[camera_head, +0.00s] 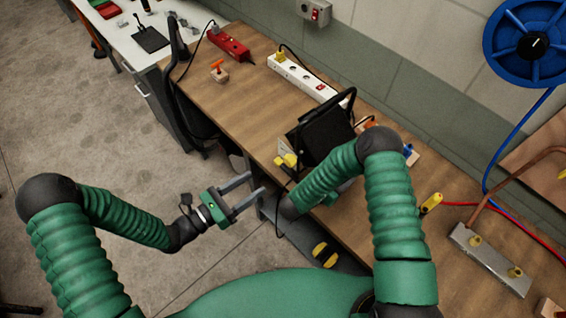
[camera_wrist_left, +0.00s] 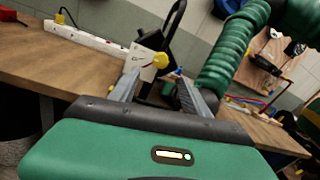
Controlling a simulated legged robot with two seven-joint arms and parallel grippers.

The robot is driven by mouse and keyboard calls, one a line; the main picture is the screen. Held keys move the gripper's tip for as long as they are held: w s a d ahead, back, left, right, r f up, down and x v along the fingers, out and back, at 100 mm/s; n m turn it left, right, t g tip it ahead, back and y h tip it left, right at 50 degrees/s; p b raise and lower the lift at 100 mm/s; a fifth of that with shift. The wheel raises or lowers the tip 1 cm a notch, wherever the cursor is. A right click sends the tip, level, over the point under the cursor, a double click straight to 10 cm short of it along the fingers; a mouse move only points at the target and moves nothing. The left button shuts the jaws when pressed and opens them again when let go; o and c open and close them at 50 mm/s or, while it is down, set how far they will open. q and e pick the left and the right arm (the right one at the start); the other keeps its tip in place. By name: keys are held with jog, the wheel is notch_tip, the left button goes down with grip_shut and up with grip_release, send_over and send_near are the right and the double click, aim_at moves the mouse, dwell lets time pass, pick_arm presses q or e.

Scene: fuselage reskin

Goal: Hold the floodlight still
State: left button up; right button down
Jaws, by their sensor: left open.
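The floodlight (camera_head: 325,130) is a dark, flat-headed lamp in a black tubular frame on the wooden bench, with a yellow knob (camera_head: 286,160) at its near left side. It also shows in the left wrist view (camera_wrist_left: 146,41), beyond my fingers and partly covered. My left gripper (camera_head: 257,183) is open and empty, off the bench's front edge, to the lower left of the floodlight and apart from it. Its two fingers point toward the lamp. My right arm bends down in front of the floodlight; its gripper is mostly hidden behind the forearm, so its jaws cannot be seen.
A white power strip (camera_head: 303,79), a red tool-like box (camera_head: 229,43) and a small orange-topped block (camera_head: 219,72) lie at the back. A metal block with copper pipe (camera_head: 490,260) lies right, below a blue reel (camera_head: 533,42). The bench front (camera_head: 205,105) is clear at left.

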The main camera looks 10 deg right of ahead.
aim_at(286, 162)
pick_arm(q)
jog(key=x, duration=1.1)
jog(key=shift+w+d, duration=0.2)
jog(key=shift+d, duration=0.1)
jog(key=shift+c, duration=0.5)
grip_shut()
